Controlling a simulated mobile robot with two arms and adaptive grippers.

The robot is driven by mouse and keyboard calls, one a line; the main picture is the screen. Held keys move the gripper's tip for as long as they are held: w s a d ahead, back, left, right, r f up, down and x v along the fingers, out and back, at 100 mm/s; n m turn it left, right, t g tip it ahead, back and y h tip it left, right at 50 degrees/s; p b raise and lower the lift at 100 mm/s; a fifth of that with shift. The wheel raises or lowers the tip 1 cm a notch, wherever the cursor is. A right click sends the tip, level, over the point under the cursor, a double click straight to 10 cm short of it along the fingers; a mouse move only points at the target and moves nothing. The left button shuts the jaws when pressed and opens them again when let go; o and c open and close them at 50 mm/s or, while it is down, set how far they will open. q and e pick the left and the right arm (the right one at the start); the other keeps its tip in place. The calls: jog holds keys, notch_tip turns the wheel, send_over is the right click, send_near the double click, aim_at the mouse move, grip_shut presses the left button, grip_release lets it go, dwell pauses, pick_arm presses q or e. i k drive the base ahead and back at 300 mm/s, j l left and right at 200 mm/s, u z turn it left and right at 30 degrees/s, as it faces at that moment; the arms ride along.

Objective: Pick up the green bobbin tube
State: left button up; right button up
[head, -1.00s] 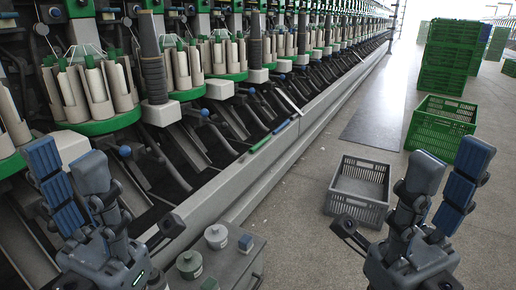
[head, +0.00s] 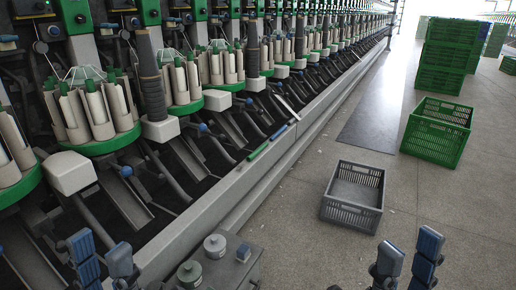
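A slim green tube (head: 258,151) lies on the pale front ledge of the winder, in line with a blue tube (head: 279,132) just beyond it. My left gripper (head: 101,250) is at the lower left edge, in front of the winder, with its blue-padded fingers apart and nothing between them. My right gripper (head: 410,248) is at the lower right over the floor, also with fingers apart and empty. Both grippers are well short of the green tube and cut off by the bottom of the picture.
A grey open crate (head: 354,212) stands on the floor right of the winder. A green crate (head: 433,146) and stacked green crates (head: 446,70) stand farther back. Grey canisters (head: 215,246) sit at the bottom centre. A dark mat (head: 372,125) lies along the aisle; the floor between is clear.

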aim_at(258, 151)
jog(key=i+l+u, duration=0.15)
jog(key=i+l, duration=0.95)
jog(key=i, duration=0.15)
jog(key=i+l+u, duration=0.2)
jog(key=i+l, duration=0.95)
jog(key=l, duration=0.15)
